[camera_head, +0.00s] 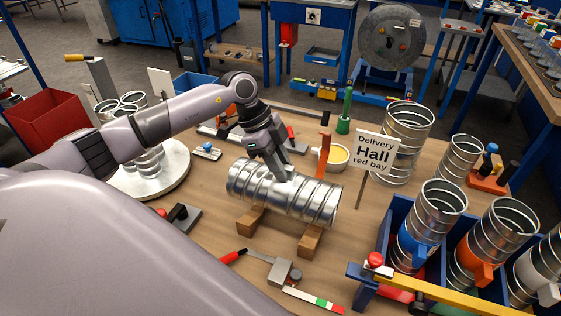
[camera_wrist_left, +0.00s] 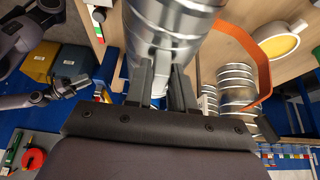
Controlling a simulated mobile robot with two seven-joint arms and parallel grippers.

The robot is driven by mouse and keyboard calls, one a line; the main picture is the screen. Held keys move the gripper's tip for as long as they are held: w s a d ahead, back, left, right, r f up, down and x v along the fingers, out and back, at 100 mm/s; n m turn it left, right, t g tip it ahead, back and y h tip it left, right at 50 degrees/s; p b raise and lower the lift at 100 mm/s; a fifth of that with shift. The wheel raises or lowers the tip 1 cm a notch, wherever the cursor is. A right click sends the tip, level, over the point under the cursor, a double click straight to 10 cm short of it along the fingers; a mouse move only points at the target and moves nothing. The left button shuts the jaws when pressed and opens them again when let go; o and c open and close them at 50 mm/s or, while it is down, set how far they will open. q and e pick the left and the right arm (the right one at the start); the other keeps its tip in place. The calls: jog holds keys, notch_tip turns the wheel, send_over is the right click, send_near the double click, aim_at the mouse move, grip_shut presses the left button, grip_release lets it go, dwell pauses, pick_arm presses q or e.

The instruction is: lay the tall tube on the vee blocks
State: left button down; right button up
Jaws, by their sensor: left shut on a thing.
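The tall tube (camera_head: 312,201), a shiny ribbed spiral duct, lies on its side over the two wooden vee blocks, the left one (camera_head: 250,219) and the right one (camera_head: 311,241). It seems to rest on them, but the tube hides their notches, so I cannot tell if it touches both. My left gripper (camera_head: 282,175) reaches down from above and is shut on the tube near its middle. In the left wrist view the tube (camera_wrist_left: 172,18) passes at the fingers (camera_wrist_left: 160,88). My right gripper is not in view.
A sign (camera_head: 372,152) reading "Delivery Hall red bay" stands right of the tube. Upright ducts (camera_head: 407,130) stand behind it. A blue divided rack (camera_head: 398,212) with ducts is at right. A yellow-filled bowl (camera_head: 334,157) lies behind. Tools (camera_head: 284,272) lie in front. A white turntable (camera_head: 172,179) is at left.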

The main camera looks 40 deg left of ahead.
aim_at(268, 171)
pick_arm(q)
jog(key=shift+r, duration=0.1)
dwell(0.6)
jog(key=shift+p, duration=0.4)
jog(key=shift+f+b, duration=1.2)
jog(key=shift+f, duration=1.9)
jog(key=c, duration=0.9)
grip_release()
jog(key=v, duration=0.7)
jog(key=shift+r, duration=0.15)
